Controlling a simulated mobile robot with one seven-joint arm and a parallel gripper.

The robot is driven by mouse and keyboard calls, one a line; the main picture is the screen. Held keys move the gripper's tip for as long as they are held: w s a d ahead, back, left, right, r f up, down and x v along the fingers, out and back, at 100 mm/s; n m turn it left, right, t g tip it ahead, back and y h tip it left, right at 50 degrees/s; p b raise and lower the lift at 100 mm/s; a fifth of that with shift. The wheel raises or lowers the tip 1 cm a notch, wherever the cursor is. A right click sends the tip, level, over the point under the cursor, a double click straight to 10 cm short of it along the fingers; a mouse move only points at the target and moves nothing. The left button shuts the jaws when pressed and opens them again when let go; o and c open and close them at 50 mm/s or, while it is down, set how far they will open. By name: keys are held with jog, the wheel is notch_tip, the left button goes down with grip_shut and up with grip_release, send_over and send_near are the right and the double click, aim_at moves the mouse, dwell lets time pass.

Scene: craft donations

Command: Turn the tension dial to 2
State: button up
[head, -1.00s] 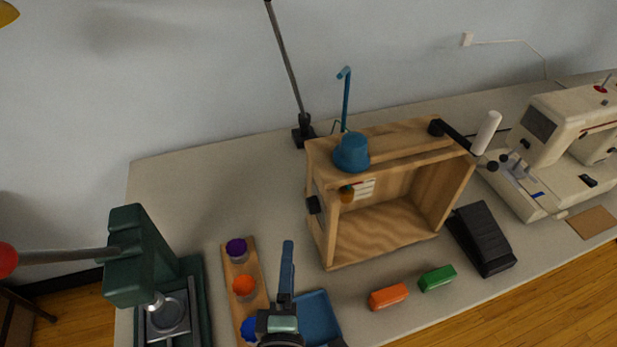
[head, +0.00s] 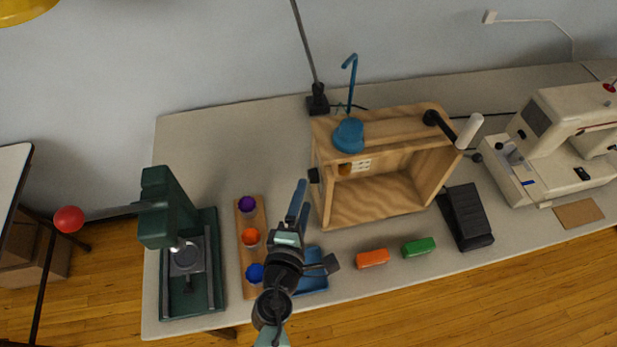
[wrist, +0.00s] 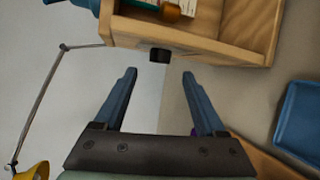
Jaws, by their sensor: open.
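No dial reading is legible. A small round orange-brown knob (head: 345,168) sits beside a white label (head: 361,165) inside the upper part of the wooden box (head: 375,216); I cannot tell whether it is the tension dial. The knob also shows at the top of the wrist view (wrist: 172,12). A dark knob (head: 522,134) is on the sewing machine (head: 562,125). My gripper (head: 302,198) is open and empty, left of the wooden box. In the wrist view, my gripper (wrist: 159,76) points toward a black block (wrist: 160,55) on the box's side.
A wooden strip (head: 245,227) with purple, orange and blue cups and a blue tray (head: 312,282) lie near my arm. A green press (head: 166,225) with a red-balled lever stands left. Orange (head: 372,258) and green blocks (head: 418,247) and a black pedal (head: 466,217) lie in front.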

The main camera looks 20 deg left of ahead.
aim_at(313, 176)
jog(key=x, duration=0.6)
grip_shut()
dwell(0.3)
